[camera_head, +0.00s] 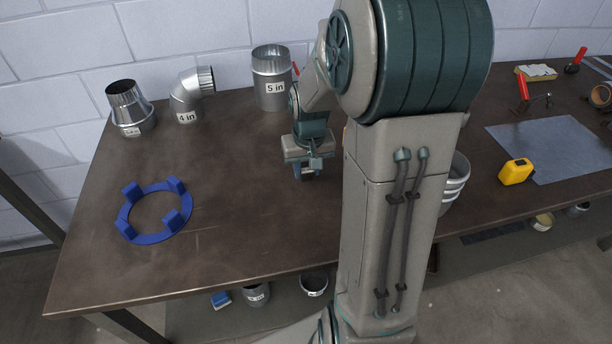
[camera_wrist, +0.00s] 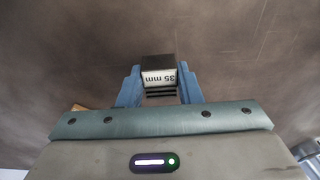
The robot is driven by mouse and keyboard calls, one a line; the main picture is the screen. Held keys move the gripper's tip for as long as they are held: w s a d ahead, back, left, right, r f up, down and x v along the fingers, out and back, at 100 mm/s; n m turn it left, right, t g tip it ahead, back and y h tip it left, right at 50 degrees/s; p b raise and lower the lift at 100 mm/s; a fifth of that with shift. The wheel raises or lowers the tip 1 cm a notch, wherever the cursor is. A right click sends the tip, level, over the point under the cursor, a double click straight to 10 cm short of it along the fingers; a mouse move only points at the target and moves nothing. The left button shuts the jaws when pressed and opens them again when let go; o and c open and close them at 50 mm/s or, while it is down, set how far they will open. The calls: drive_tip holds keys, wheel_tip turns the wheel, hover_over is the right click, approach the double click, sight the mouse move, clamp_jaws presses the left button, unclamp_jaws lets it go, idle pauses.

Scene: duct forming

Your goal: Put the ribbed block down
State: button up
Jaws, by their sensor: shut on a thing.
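The ribbed block (camera_wrist: 158,76) is dark with a white label reading "35 mm", upside down in the wrist view. My gripper (camera_wrist: 159,88) has its two blue fingers shut on the block's sides. In the head view my gripper (camera_head: 307,172) points down over the middle of the brown table (camera_head: 240,230), behind my arm. The block is mostly hidden there, and I cannot tell whether it touches the tabletop.
A blue ring with raised lugs (camera_head: 127,229) lies at the table's left. A reducer (camera_head: 131,108), a "4 in" elbow (camera_head: 187,100) and a "5 in" pipe (camera_head: 271,85) stand at the back. A yellow tape measure (camera_head: 516,171) and metal sheet (camera_head: 560,145) are at right.

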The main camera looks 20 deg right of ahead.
sight(307, 178)
drive_tip(key=shift+f, duration=1.75)
drive_tip(key=shift+f, duration=0.15)
drive_tip(key=shift+f, duration=0.15)
drive_tip(key=o, duration=1.1)
drive_tip(key=shift+r, duration=0.25)
wheel_tip(307, 178, up, 11)
drive_tip(key=s, duration=0.1)
drive_tip(key=s+a+r, duration=0.1)
drive_tip(key=s+a, duration=0.2)
drive_tip(key=s, duration=0.2)
drive_tip(key=s+a+r+n+t, duration=0.1)
drive_tip(key=s+a, duration=0.2)
drive_tip(key=s, duration=0.1)
drive_tip(key=s+a+n, duration=0.1)
drive_tip(key=s+a, duration=0.2)
drive_tip(key=s, duration=0.2)
drive_tip(key=shift+s+a+r, duration=0.2)
drive_tip(key=shift+s+r, duration=0.1)
drive_tip(key=shift+r, duration=0.1)
